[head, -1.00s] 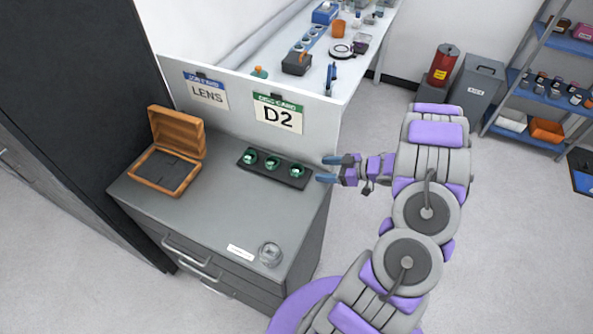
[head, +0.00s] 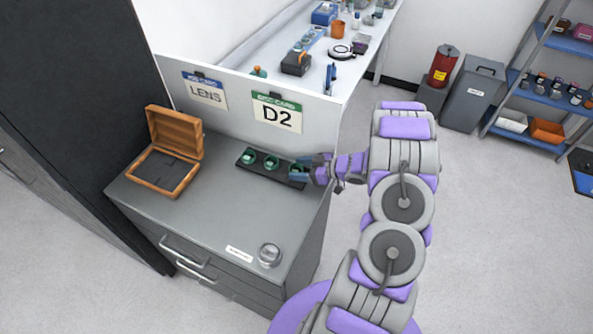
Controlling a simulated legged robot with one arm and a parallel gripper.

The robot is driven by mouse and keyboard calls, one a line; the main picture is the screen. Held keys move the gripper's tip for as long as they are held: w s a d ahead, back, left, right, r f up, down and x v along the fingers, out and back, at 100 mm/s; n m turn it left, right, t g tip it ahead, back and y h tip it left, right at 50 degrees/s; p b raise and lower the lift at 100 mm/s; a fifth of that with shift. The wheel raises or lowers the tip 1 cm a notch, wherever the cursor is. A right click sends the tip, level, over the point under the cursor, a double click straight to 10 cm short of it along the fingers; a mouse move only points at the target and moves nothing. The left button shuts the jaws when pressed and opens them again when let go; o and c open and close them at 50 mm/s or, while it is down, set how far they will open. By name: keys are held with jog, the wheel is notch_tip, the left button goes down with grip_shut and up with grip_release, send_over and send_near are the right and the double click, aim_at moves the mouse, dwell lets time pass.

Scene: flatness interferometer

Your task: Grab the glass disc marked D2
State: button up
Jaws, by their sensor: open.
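A black rack (head: 259,171) on the grey cabinet holds a row of three green-rimmed glass discs: a left one (head: 249,158), a middle one (head: 271,162) and a right one. No mark on any disc is readable, so I cannot tell which is D2. A card reading D2 (head: 277,114) hangs on the panel behind. My gripper (head: 297,170) is open at the rack's right end, its blue fingers at the right disc, which they mostly hide. I cannot tell whether they touch it.
An open wooden case (head: 160,187) stands on the left of the cabinet top (head: 215,205). A small round clear-grey object (head: 269,254) and a white label (head: 239,254) lie near the front edge. A LENS card (head: 205,92) hangs beside the D2 card. The cabinet top's middle is clear.

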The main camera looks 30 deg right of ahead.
jog(key=shift+c, duration=0.3)
jog(key=c, duration=0.8)
jog(key=shift+o, duration=0.2)
